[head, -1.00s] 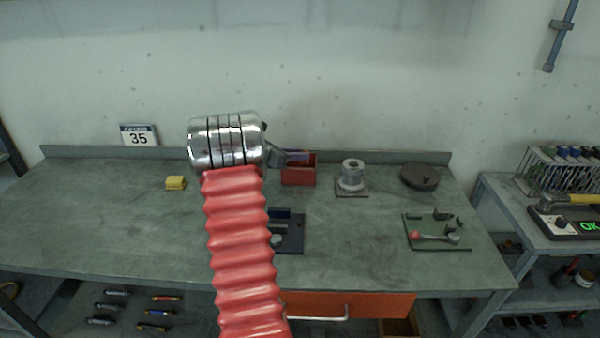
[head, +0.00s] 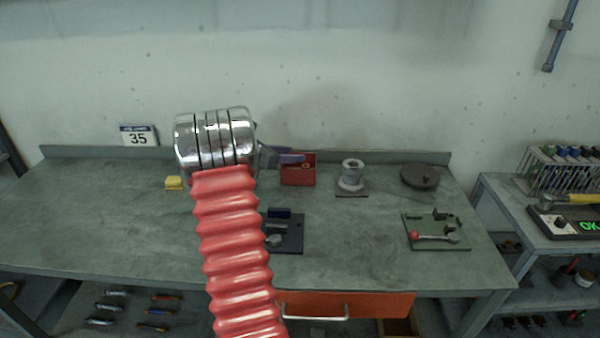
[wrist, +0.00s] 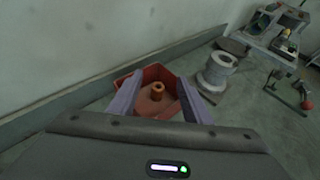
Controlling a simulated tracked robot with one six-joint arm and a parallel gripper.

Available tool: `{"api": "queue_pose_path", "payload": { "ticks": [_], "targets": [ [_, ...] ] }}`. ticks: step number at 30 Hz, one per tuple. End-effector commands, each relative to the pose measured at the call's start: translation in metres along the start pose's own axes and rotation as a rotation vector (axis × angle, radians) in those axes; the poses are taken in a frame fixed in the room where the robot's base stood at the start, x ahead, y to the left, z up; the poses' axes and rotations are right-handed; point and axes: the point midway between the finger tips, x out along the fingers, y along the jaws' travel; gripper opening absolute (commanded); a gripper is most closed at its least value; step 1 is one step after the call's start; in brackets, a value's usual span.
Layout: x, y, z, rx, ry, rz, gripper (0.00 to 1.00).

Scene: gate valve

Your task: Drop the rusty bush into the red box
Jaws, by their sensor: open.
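The red box (head: 298,176) stands on the bench near the back edge, and it also shows in the wrist view (wrist: 127,82). The rusty bush (wrist: 157,91) is an orange-brown ring inside the red box, near the middle of the wrist view. In the head view a small brownish spot inside the box seems to be the bush. My gripper (wrist: 161,103) is open, its two purple-grey fingers spread apart over the box, with the bush showing between them and nothing held. In the head view the gripper is partly hidden behind my wrist.
A grey flanged valve part (head: 351,177) stands right of the box. A dark round disc (head: 420,177) lies farther right. A fixture with a red-knobbed lever (head: 437,232) and a dark fixture (head: 284,232) sit nearer the front. A yellow block (head: 174,183) lies left.

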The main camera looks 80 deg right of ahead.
Motion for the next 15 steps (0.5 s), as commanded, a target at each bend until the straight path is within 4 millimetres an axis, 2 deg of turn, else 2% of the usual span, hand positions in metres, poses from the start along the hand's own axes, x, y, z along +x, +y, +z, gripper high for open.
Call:
{"api": "queue_pose_path", "payload": {
  "ticks": [3,15],
  "targets": [
    [-0.023,0.001,0.001,0.000,-0.001,0.004,0.44],
    [-0.089,0.001,0.000,0.000,-0.002,0.003,0.44]
  ]
}}
